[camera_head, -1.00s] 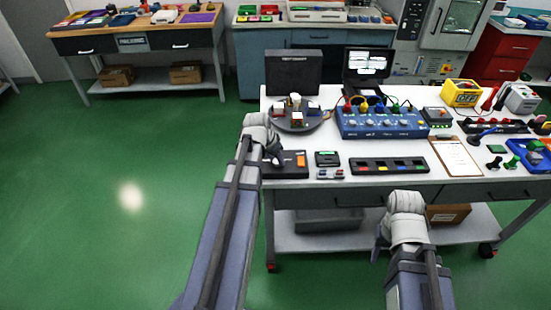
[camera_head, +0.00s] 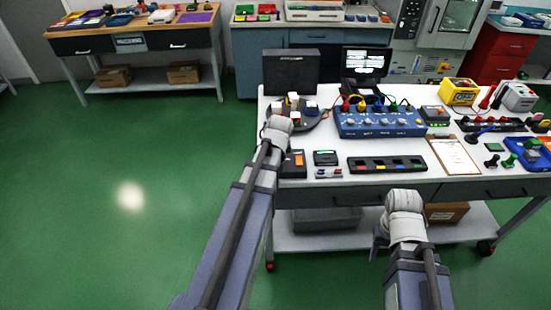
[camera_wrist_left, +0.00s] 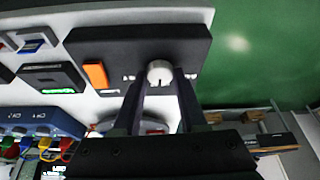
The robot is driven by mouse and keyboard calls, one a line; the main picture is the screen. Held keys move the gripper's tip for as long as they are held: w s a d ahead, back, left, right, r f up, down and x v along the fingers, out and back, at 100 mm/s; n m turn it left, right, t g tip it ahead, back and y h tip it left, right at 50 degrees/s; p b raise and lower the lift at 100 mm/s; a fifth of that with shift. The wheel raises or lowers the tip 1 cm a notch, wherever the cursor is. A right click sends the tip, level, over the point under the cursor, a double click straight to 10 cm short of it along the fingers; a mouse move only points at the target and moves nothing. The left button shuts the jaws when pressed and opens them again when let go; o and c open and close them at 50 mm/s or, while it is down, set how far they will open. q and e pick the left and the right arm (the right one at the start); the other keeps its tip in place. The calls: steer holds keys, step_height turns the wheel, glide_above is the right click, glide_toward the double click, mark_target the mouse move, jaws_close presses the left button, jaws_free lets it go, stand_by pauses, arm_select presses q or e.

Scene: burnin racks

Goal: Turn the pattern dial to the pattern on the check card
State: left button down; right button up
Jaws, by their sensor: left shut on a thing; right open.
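The pattern dial (camera_wrist_left: 159,73) is a pale round knob with a dark pointer mark, on a black box (camera_wrist_left: 112,48) with an orange block. My left gripper (camera_wrist_left: 160,84) is shut on it, one finger on each side. The printed marks around the dial are too small to read. In the head view my left arm (camera_head: 277,128) covers the dial and much of the box. My right gripper (camera_head: 378,244) is open and empty in front of the table's edge. A clipboard with a sheet (camera_head: 455,157) lies on the table; I cannot tell whether it is the check card.
A blue panel with several knobs and coloured leads (camera_head: 380,122) stands behind. A dark round turntable (camera_head: 312,118) is close to my left wrist. A black strip with coloured squares (camera_head: 387,164) and a small device (camera_head: 325,158) lie right of the box.

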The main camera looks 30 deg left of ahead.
arm_select(q)
steer(key=shift+n, duration=0.3)
stand_by(0.4)
steer(key=shift+c, duration=2.3)
jaws_free()
steer(key=shift+r, duration=0.1)
steer(key=p+v, duration=0.7)
steer(key=shift+d+r, duration=0.15)
steer(key=shift+r, duration=0.15)
